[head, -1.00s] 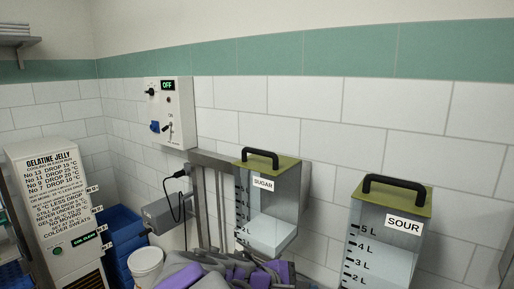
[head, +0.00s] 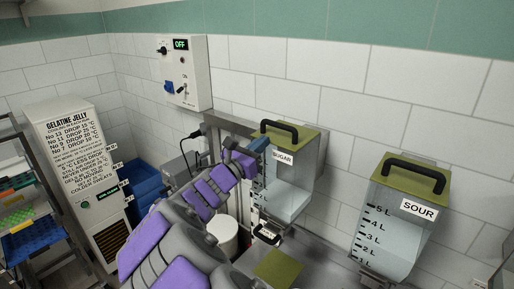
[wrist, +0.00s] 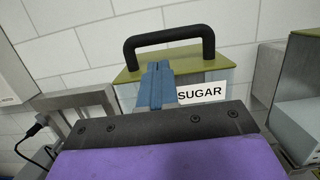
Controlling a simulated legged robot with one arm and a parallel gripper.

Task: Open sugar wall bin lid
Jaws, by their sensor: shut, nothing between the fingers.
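The sugar wall bin (head: 292,172) is a clear bin on the wall with a white SUGAR label. Its olive-green lid (head: 306,141) lies flat and closed, with a black bar handle (head: 279,126) on top. The lid (wrist: 222,55) and handle (wrist: 168,34) also show in the wrist view. My gripper (head: 262,144) has blue fingers, shut and empty, at the left front of the bin near lid height. In the wrist view the fingertips (wrist: 159,66) overlap the lid's front edge, below the handle. I cannot tell whether they touch it.
The sour bin (head: 398,220), with a similar green lid, stands to the right. A wall control box (head: 187,75) reads OFF at upper left. A white bucket (head: 223,236) stands below my arm. A gelatine jelly machine (head: 82,170) is at the left.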

